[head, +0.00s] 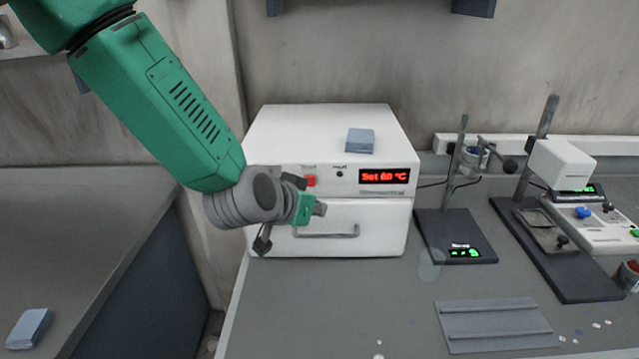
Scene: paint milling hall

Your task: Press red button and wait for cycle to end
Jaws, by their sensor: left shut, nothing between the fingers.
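A white oven-like box (330,133) stands on the grey bench against the wall. Its front panel carries a red button (310,181), a small dark knob or lamp beside it, and a red lit display (384,176) reading about "Set 60 °C". Below is a door with a grey handle (326,234), which looks closed. My left gripper (318,209) is shut and empty in front of the box, just below the red button in the picture. I cannot tell whether it touches the box. My left wrist hides part of the panel's left side. My right gripper is not in view.
A blue-grey block (360,141) lies on the box. To the right are a stand with a green display (465,253), a clear beaker (430,264), a second stand (560,250) and a white instrument (590,228). A grey ridged tray (495,322) lies in front. The bench before the box is mostly clear.

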